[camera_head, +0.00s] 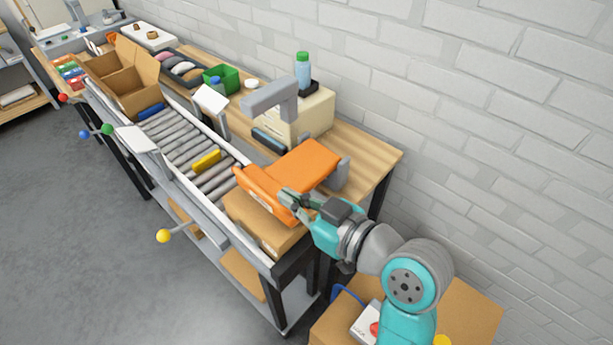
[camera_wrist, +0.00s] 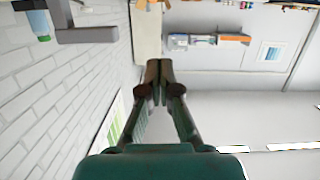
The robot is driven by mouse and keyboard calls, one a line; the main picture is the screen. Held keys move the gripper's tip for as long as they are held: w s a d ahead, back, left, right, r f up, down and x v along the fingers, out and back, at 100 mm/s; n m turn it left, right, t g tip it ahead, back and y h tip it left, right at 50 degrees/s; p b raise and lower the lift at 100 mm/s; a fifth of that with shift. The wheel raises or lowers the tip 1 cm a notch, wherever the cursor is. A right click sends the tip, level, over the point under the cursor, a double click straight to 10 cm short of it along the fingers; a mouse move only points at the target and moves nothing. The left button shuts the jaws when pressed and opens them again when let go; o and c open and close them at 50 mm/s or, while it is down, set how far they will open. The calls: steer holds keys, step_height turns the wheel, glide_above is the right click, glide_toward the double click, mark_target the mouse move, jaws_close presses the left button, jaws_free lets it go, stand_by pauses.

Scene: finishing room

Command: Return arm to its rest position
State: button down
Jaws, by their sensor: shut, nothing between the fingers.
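My arm reaches in from the lower right in the head view, and my gripper (camera_head: 288,197) is at the near end of the bench, in front of an orange machine part (camera_head: 305,162) and above a cardboard box (camera_head: 262,225). I cannot tell from this view whether it touches either. In the wrist view my gripper (camera_wrist: 159,72) points into the room with its fingertips together and nothing between them.
A roller conveyor (camera_head: 182,146) runs along the bench, with an open carton (camera_head: 122,77) at its far end. A beige machine (camera_head: 305,115) carries a bottle (camera_head: 302,68). A white brick wall (camera_head: 490,130) stands to the right; grey floor (camera_head: 70,230) is clear at left.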

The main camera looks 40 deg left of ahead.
steer(key=shift+f, duration=0.1)
steer(key=w+d+f+m+t+h, duration=0.3)
steer(key=d+f+m+t, duration=0.45)
steer(key=d+f, duration=0.6)
steer(key=s+d+f+m+t+h, duration=0.2)
steer(key=d+f+m+h, duration=0.15)
steer(key=d, duration=0.25)
steer(key=s+d+f+m+t+h, duration=0.2)
steer(key=d+f, duration=0.3)
steer(key=d, duration=0.2)
steer(key=s+d+f+m+t+h, duration=0.1)
steer(key=s+d+f+m+h, duration=0.2)
steer(key=s+d, duration=0.7)
steer(key=s+d+r+h, duration=0.2)
steer(key=s, duration=0.4)
steer(key=s+d+r+m+h, duration=0.1)
steer(key=s+d+r+h, duration=0.1)
steer(key=s, duration=0.4)
steer(key=shift+s+d+r+t, duration=0.35)
steer(key=shift+d+r+t, duration=0.1)
steer(key=shift+d+r, duration=0.35)
steer(key=shift+a, duration=0.15)
